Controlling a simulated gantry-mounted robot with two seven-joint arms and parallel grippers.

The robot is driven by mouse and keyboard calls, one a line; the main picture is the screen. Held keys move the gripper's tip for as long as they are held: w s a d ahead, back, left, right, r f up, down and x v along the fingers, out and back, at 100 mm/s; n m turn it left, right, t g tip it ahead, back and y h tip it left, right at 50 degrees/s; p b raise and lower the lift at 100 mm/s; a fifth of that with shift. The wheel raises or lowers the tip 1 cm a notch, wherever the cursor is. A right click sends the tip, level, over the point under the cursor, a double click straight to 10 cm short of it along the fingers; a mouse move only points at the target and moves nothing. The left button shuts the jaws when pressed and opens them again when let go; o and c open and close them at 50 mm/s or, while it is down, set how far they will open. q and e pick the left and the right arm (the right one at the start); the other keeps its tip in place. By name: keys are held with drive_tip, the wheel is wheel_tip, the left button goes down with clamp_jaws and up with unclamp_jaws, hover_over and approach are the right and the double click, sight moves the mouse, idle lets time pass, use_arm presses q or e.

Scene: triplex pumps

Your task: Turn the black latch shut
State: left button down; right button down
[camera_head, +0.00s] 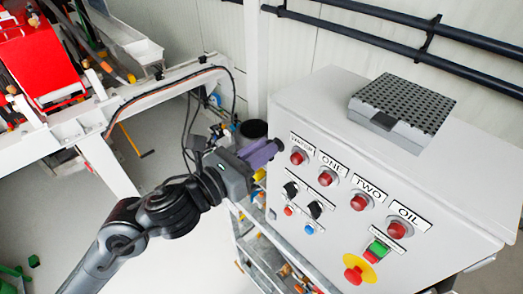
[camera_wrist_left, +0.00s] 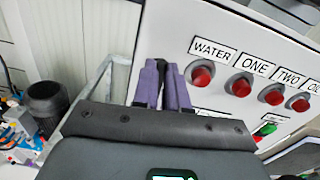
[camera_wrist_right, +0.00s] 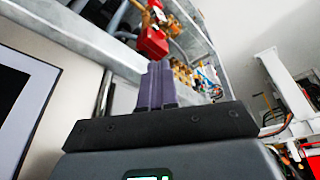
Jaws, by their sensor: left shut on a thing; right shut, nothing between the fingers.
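The black latch (camera_head: 279,141) is on the left edge of the grey control box (camera_head: 335,100). My left gripper (camera_head: 261,152), with purple fingers, is at that edge and shut on the latch. In the left wrist view the latch (camera_wrist_left: 171,63) shows as a thin dark piece at the fingers, mostly hidden by them. I cannot tell its exact angle. My right gripper (camera_wrist_right: 157,84) shows only in the right wrist view; its purple fingers are shut with nothing between them.
The box front has red buttons labelled WATER, ONE, TWO and OIL, black knobs, and a red emergency stop (camera_head: 353,275) on yellow. A grey perforated block (camera_head: 405,100) lies on top. A dark cylinder (camera_wrist_left: 45,100) stands left of the box. Metal framing with fittings stands below.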

use_arm(q)
drive_tip(key=shift+w+a+f+n+p, duration=0.2)
drive_tip(key=shift+n+p, duration=0.15)
drive_tip(key=shift+n, duration=2.45)
drive_tip(key=shift+w+a+f+n+p, duration=0.1)
drive_tip(key=shift+f+n+p, duration=0.2)
drive_tip(key=shift+n, duration=2.5)
drive_tip(key=shift+w+a+f+n+p, duration=0.15)
drive_tip(key=shift+n+p, duration=0.2)
drive_tip(key=shift+n, duration=2.45)
drive_tip(key=c, duration=1.2)
unclamp_jaws()
drive_tip(key=shift+o, duration=0.2)
